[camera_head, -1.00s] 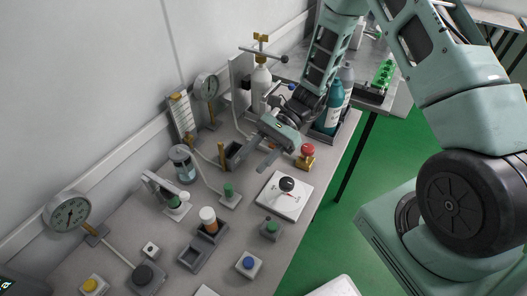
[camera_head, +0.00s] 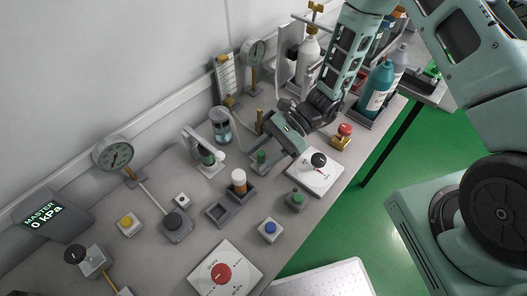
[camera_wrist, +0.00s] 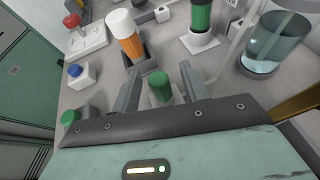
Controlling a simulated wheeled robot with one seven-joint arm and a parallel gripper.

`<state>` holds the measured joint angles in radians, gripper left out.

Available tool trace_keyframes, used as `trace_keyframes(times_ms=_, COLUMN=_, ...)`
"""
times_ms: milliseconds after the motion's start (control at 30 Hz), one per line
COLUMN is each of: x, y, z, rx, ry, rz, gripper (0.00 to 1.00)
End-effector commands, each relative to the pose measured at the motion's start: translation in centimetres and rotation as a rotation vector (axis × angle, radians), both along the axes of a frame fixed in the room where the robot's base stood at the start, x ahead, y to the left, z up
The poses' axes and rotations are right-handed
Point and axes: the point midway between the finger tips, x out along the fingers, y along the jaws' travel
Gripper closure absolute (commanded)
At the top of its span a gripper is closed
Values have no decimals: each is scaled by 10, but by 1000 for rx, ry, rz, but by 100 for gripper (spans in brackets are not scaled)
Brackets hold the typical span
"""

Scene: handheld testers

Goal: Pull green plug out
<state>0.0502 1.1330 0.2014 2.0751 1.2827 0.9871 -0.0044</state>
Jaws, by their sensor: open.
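The green plug (camera_head: 262,157) stands upright in a small pale base on the bench, partly hidden by my gripper in the head view. In the wrist view the green plug (camera_wrist: 159,84) is between the two fingers, with a gap visible on each side. My gripper (camera_head: 270,153) is open and reaches down around the plug from the upper right. In the wrist view my gripper (camera_wrist: 160,78) has one finger to the left and one to the right of the plug.
An orange-and-white bottle (camera_wrist: 126,35) in a dark holder stands close to the left finger. A clamp stand with a green cylinder (camera_head: 208,157), a glass jar (camera_head: 221,126) and a white dial box (camera_head: 313,172) are nearby. A green button (camera_head: 297,198) is farther forward.

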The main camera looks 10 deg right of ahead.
Motion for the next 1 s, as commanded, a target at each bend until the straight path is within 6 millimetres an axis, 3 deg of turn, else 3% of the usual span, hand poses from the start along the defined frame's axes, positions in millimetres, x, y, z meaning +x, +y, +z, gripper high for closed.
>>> trace_keyframes(times_ms=33, x=0, y=0, z=0, rx=0, ry=0, rz=0, gripper=61)
trace_keyframes(times_ms=167, x=0, y=0, z=0, rx=0, ry=0, rz=0, gripper=97)
trace_keyframes(times_ms=200, x=0, y=0, z=0, rx=0, ry=0, rz=0, gripper=100)
trace_keyframes(times_ms=233, x=0, y=0, z=0, rx=0, ry=0, rz=0, gripper=100)
trace_keyframes(times_ms=267, x=0, y=0, z=0, rx=0, ry=0, rz=0, gripper=84)
trace_keyframes(times_ms=300, x=0, y=0, z=0, rx=0, ry=0, rz=0, gripper=96)
trace_keyframes(times_ms=333, x=0, y=0, z=0, rx=0, ry=0, rz=-1, gripper=100)
trace_keyframes(times_ms=1000, x=1, y=0, z=19, rx=0, ry=0, rz=-1, gripper=100)
